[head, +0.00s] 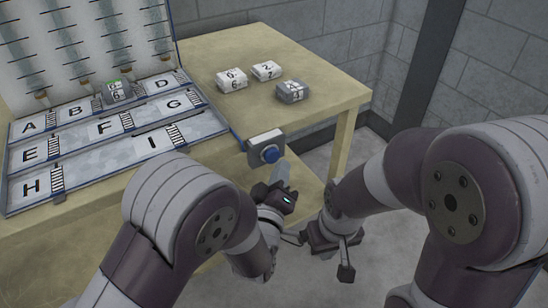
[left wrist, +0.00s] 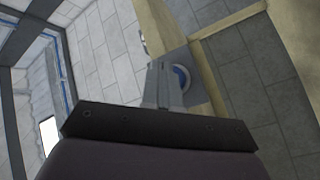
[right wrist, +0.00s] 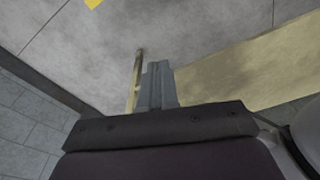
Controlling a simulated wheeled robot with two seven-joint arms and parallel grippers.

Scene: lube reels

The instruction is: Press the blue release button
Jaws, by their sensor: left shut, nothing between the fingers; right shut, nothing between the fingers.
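The blue release button (head: 270,154) sits on a small grey box (head: 262,139) fixed to the table's front edge, right of the lettered board. It also shows in the left wrist view (left wrist: 182,77), partly hidden behind my fingers. My left gripper (head: 281,176) is shut and empty, just below and in front of the button in the head view. In the left wrist view its closed fingertips (left wrist: 165,66) overlap the button's left side; I cannot tell whether they touch it. My right gripper (head: 345,270) is low, right of the left one, away from the button. Its fingers (right wrist: 158,70) are shut and empty.
The lettered board (head: 90,150) lies on the table (head: 205,60), with a grey block (head: 117,91) near C. Two white blocks (head: 232,79) (head: 267,70) and a grey block (head: 292,91) stand on the table's right part. Open floor (head: 355,165) lies right of the table.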

